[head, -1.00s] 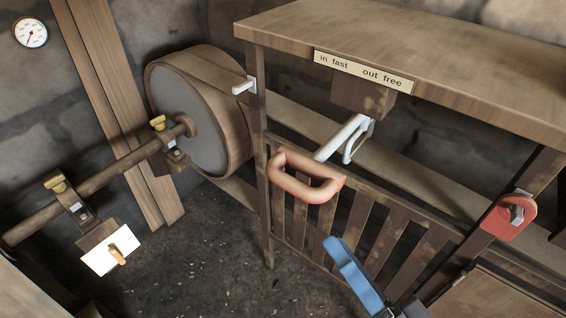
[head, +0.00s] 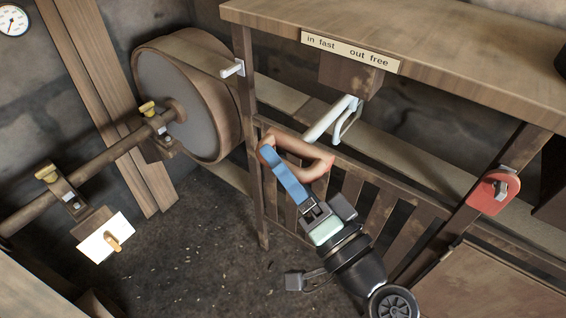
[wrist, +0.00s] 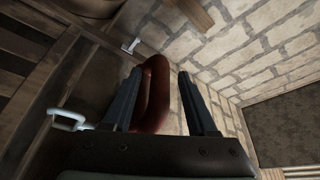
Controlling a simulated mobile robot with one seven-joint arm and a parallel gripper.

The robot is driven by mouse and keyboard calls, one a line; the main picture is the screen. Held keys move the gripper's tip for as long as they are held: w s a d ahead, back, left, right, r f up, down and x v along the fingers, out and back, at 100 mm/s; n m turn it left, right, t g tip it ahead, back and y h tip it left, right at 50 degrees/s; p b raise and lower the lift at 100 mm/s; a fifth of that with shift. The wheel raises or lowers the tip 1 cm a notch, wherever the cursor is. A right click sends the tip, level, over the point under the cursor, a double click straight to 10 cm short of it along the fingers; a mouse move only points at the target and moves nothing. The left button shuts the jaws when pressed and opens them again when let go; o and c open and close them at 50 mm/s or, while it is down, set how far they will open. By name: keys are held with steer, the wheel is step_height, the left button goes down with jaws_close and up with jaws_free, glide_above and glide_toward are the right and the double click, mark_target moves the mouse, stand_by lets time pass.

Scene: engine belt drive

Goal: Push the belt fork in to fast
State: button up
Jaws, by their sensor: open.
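The belt fork has a reddish loop handle (head: 309,165) on a white rod (head: 325,123) that comes out of a wooden block under the bench top. A label (head: 350,50) above it reads "in fast" on the left and "out free" on the right. My gripper (head: 270,152) is at the handle's left end, its blue finger overlapping the loop in the head view. In the wrist view the handle (wrist: 154,95) stands between the two spread dark fingers. I cannot tell whether either finger touches it. The second finger is mostly hidden in the head view.
A slatted guard (head: 375,205) stands below the handle. A large belt pulley (head: 180,100) and its shaft are at the left. A white peg (head: 233,69) is on the post, and a red latch (head: 494,191) is at the right. The floor at the lower left is open.

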jaws_close()
stand_by(1.3)
